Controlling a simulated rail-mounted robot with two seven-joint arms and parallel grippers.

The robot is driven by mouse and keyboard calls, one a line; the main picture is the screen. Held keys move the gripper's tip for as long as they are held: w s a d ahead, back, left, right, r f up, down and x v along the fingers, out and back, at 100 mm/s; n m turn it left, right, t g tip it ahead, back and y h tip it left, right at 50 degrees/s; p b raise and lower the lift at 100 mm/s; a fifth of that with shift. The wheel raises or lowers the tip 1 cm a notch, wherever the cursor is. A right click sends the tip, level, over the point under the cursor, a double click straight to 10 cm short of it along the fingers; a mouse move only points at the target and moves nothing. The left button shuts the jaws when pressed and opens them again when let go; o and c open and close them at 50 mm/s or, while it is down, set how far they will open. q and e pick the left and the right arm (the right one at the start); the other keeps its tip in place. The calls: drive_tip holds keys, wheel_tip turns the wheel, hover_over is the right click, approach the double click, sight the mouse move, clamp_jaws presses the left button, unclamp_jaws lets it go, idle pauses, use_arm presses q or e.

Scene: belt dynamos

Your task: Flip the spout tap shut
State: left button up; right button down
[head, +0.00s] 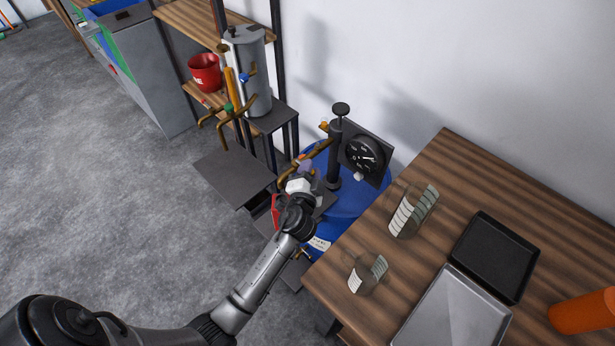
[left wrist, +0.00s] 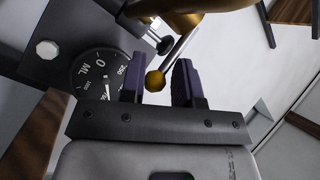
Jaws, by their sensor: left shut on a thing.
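The brass spout (head: 318,151) comes off a black pump post (head: 335,150) on the blue drum. In the left wrist view, the tap's thin metal lever with a brass ball end (left wrist: 155,80) lies between my dark purple finger pads. My left gripper (head: 305,168) is at the spout, shut on the lever; the wrist hides part of the spout in the head view. It also shows in the left wrist view (left wrist: 158,82). The tap's body is partly out of the wrist view. My right gripper is in neither view.
A black dial (head: 364,155) stands beside the pump on the blue drum (head: 352,205). A wooden table (head: 446,165) with two glass beakers, a black tray (head: 495,257) and an orange cylinder (head: 585,312) is at right. A steel tank (head: 248,70) with brass pipes stands behind left.

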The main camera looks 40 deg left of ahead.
use_arm(q)
drive_tip(key=shift+f, duration=0.1)
drive_tip(key=o, duration=0.7)
drive_tip(key=shift+o, duration=1)
drive_tip(key=shift+d, duration=0.1)
drive_tip(key=v, duration=1.3)
drive_tip(key=shift+s+d+b, duration=0.15)
drive_tip(key=shift+s+b, duration=0.1)
drive_tip(key=shift+b, duration=0.2)
